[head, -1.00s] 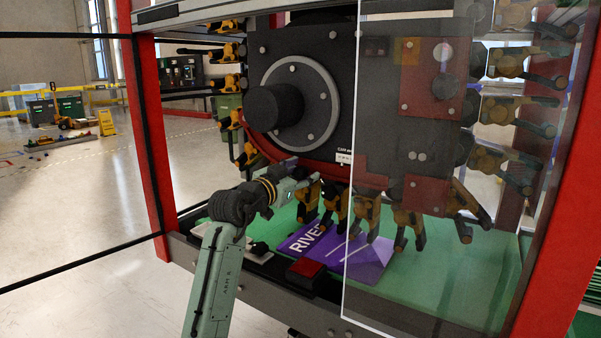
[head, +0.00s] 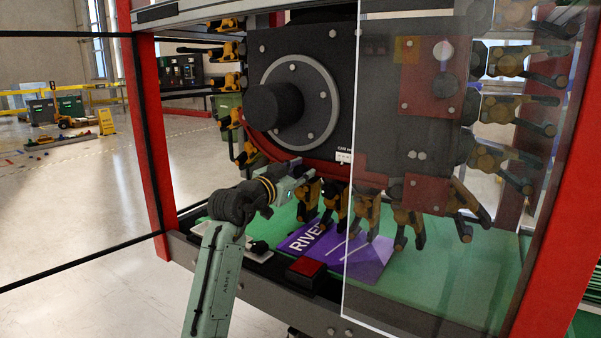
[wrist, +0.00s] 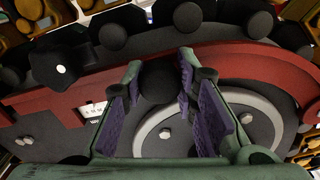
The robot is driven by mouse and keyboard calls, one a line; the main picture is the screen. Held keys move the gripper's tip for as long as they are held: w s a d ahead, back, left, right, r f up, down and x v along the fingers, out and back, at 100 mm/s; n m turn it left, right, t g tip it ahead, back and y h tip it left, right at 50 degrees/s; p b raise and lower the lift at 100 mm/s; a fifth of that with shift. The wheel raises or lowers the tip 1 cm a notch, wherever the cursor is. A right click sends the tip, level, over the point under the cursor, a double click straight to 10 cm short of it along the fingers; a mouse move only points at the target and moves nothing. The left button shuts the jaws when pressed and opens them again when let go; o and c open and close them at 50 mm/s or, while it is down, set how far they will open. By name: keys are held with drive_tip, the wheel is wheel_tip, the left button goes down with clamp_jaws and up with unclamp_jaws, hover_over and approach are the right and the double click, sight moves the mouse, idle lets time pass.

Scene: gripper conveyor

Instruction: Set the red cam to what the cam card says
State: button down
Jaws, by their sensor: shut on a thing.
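The red cam (head: 262,147) is a curved red rail along the lower edge of the machine's dark plate. It also shows in the wrist view (wrist: 258,62) as a band crossing behind my fingers. My gripper (head: 303,172) is at the cam's lower part. In the wrist view my purple-padded fingers (wrist: 162,92) are on both sides of a round black knob (wrist: 160,82), shut on it. A small white scale (wrist: 93,108) marked with ticks is left of my fingers; it also shows in the head view (head: 344,157). I cannot make out a cam card or its text.
Yellow and black chain grippers (head: 333,203) hang close beside and right of my gripper. A clear panel (head: 430,250) covers the machine's right half. A large black hub (head: 273,105) juts out above.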

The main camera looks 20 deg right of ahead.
drive_tip(key=shift+w+a, duration=0.5)
drive_tip(key=shift+w, duration=0.05)
drive_tip(key=c, duration=1.3)
unclamp_jaws()
drive_tip(key=shift+w, duration=0.1)
drive_tip(key=v, duration=1.2)
